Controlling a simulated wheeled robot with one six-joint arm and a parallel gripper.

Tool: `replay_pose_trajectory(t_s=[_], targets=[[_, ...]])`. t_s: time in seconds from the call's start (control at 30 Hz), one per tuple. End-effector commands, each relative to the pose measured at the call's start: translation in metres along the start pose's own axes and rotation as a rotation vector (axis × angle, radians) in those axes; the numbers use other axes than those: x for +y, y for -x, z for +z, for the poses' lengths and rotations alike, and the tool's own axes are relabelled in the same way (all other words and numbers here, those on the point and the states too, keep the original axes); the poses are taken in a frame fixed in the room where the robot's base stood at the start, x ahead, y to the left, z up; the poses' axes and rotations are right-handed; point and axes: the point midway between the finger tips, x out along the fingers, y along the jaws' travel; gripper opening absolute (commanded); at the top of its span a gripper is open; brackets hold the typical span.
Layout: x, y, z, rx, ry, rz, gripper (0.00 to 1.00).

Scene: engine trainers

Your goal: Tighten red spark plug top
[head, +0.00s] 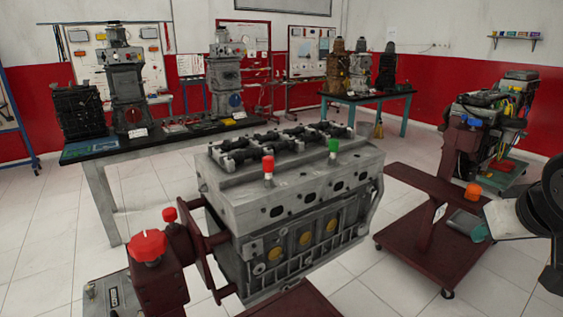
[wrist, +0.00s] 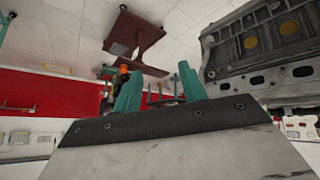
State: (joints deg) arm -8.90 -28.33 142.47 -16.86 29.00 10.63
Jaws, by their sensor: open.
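The red spark plug top (head: 268,163) stands upright on a pale stem at the near edge of the grey engine block's top, left of centre in the head view. A green spark plug top (head: 334,147) stands to its right on the same engine block (head: 285,205). My gripper (head: 478,231) is at the right of the head view, well to the right of the engine and apart from it. In the wrist view its two teal fingers (wrist: 157,88) stand apart with nothing held between them. The engine's side (wrist: 262,50) shows at the wrist view's upper right; I cannot make out the red top there.
A dark red engine stand with a large red knob (head: 148,245) and a smaller red knob (head: 169,214) is at the near left. A dark red trolley (head: 425,225) stands right of the engine. A bench (head: 100,165) with engine parts is behind. White floor lies between.

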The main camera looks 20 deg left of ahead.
Motion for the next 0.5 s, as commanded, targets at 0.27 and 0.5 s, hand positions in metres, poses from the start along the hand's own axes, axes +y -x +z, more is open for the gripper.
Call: replay_pose_trajectory(t_s=[0.27,0.5], targets=[[-0.136,-0.041,-0.131,0.546,0.231,-0.327,0.42],[-0.271,-0.017,-0.146,0.821,0.345,-0.807,0.42]])
